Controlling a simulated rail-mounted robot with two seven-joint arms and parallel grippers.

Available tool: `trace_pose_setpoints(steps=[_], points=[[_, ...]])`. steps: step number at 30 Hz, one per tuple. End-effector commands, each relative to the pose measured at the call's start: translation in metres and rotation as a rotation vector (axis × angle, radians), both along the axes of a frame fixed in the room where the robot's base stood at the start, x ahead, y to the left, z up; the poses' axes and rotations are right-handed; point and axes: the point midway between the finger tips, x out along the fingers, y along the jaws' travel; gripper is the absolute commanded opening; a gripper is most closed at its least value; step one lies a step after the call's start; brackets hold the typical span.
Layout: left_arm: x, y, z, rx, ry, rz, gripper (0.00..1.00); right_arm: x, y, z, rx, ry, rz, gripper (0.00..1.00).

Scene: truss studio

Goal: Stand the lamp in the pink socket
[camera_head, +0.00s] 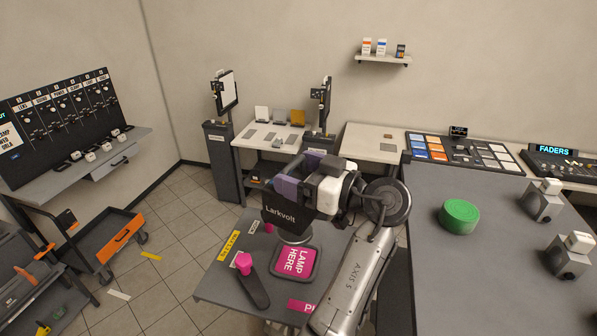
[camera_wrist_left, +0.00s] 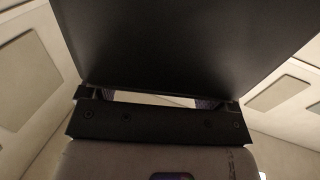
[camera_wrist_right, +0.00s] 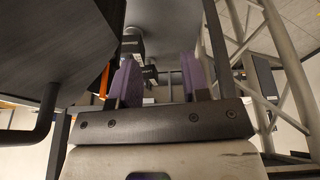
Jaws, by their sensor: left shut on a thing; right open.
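The lamp (camera_head: 281,213) is a black box marked "Larkvolt", with a grey round part (camera_head: 290,246) under it. My left gripper (camera_head: 298,181), with purple fingers, is shut on its upper part in the head view. In the left wrist view the lamp's dark face (camera_wrist_left: 180,45) fills the space beyond the fingers. The pink socket (camera_head: 296,259), lettered "LAMP HERE" with a dark rim, lies on the grey cart top just below the lamp. The lamp hides its far edge; whether they touch I cannot tell. My right gripper (camera_wrist_right: 160,76) is open and empty in the right wrist view.
A dark lever with a pink knob (camera_head: 245,263) stands left of the socket on the cart top (camera_head: 215,287). An orange-trimmed trolley (camera_head: 110,245) stands at left. Tiled floor lies between.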

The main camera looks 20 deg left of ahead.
Motion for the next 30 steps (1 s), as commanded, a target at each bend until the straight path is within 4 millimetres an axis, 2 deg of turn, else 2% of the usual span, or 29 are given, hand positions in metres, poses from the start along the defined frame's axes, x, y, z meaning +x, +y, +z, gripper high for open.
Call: trace_pose_setpoints(steps=[5,14,29,30], points=[[0.0,-0.001,-0.002,0.002,-0.003,0.003,0.09,0.0,0.0,-0.001,0.002,0.0,-0.002,0.43],[0.0,-0.001,-0.018,0.002,-0.001,0.002,0.09,0.0,0.003,-0.004,0.01,-0.001,-0.006,0.43],[0.0,-0.001,-0.059,0.002,-0.001,0.001,0.09,0.0,0.003,-0.01,0.011,0.0,-0.008,0.43],[0.0,0.0,-0.064,0.002,-0.002,0.001,0.09,0.0,0.003,-0.015,0.011,-0.001,-0.007,0.43]])
